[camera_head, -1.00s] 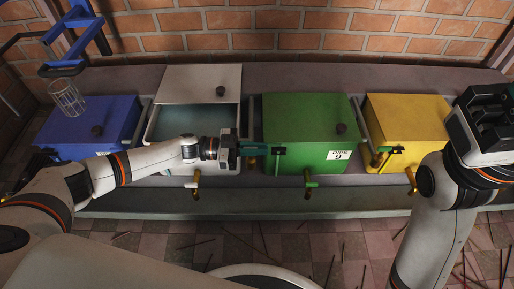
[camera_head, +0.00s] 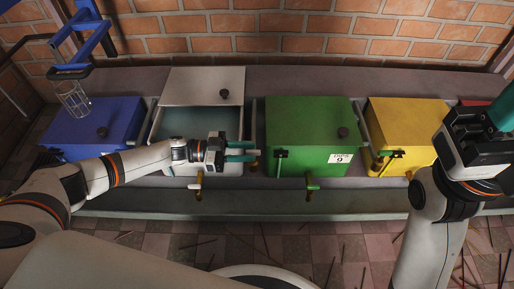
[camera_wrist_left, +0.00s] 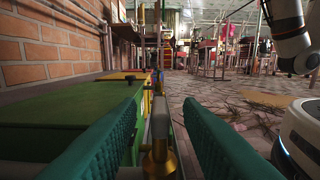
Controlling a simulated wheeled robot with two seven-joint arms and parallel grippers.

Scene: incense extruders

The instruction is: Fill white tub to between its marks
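The white tub (camera_head: 221,171) stands between the blue and green tubs. Its pale lid (camera_head: 205,85) is slid back, and grey-blue liquid (camera_head: 195,122) shows inside; I cannot make out any marks. My left gripper (camera_head: 256,151) is in front of the tub's right part, its teal fingers pointing right. In the left wrist view the fingers (camera_wrist_left: 158,130) are spread apart. A brass valve with a grey lever (camera_wrist_left: 160,122) stands in the gap between them, with no visible contact. My right gripper (camera_head: 507,112) is at the right edge, partly cut off; its opening is unclear.
A blue tub (camera_head: 95,125), a green tub (camera_head: 305,120) and a yellow tub (camera_head: 410,120) share the bench. Brass taps (camera_head: 198,187) stick out in front. A wire basket (camera_head: 74,102) hangs from a blue frame at the left. Sticks litter the tiled floor.

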